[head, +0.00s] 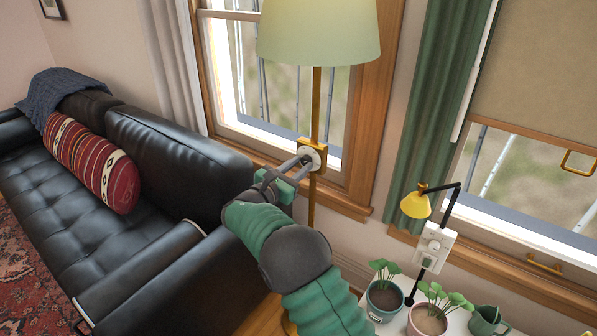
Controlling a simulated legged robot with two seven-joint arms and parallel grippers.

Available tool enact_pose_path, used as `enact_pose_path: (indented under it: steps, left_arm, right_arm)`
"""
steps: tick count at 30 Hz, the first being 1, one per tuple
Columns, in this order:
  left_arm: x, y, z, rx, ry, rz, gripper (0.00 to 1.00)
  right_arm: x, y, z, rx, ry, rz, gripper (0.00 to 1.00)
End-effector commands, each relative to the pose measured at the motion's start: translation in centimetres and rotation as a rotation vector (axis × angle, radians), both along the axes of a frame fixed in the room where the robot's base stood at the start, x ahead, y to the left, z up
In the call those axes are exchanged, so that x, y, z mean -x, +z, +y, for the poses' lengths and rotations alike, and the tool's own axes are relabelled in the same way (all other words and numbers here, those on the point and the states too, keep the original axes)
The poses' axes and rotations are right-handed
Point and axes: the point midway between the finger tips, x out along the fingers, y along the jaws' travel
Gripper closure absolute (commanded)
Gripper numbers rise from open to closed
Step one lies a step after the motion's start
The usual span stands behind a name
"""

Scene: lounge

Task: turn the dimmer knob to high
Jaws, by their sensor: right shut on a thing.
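A floor lamp has a pale green shade (318,32) on a brass pole (315,100). A brass plate (313,133) on the pole carries a round white dimmer knob (313,152). My right gripper (303,160) reaches up from the lower right, and its grey fingers are shut on the knob. The fingers cover part of the knob, and I cannot read any marking on it. My left gripper is not in view.
A black leather sofa (165,185) with a red striped cushion (95,172) stands at left.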

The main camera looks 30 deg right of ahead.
Motion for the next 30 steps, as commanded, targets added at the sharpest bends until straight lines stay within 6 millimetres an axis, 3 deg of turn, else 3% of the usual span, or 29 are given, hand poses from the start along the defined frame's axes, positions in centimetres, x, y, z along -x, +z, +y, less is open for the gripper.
enact_pose_path:
  steps: [1, 18, 30]
  left_arm:
    - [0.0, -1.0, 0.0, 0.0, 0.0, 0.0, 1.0]
    - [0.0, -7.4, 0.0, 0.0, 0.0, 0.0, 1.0]
    - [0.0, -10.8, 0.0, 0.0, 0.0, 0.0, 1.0]
  right_arm:
    - [-0.1, -0.4, 0.0, -0.013, 0.004, -0.04, 1.0]
    - [-0.2, -0.5, 0.0, -0.22, 0.007, -0.539, 1.0]
    - [-0.2, -0.1, 0.0, -0.33, 0.009, -0.805, 1.0]
